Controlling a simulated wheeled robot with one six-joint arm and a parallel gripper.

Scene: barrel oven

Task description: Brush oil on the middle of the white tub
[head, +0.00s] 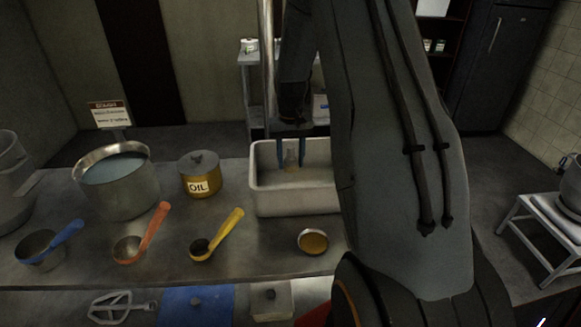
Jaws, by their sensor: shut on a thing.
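The white tub (292,200) stands on the table in the middle of the head view, its right end hidden behind my arm. My gripper (291,160) points down over the inside of the tub, with its two blue fingers on either side of a small pale, yellowish thing, apparently the brush (291,161). It is shut on this thing. The brush's lower end is near the tub's floor; I cannot tell whether it touches. A yellow lidded pot (198,179) labelled OIL stands left of the tub.
A small round dish (313,242) with amber contents sits in front of the tub. A yellow-handled ladle (218,236), an orange-handled ladle (142,234) and a blue-handled ladle (48,244) lie to the left. A large metal pot (117,186) stands behind them.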

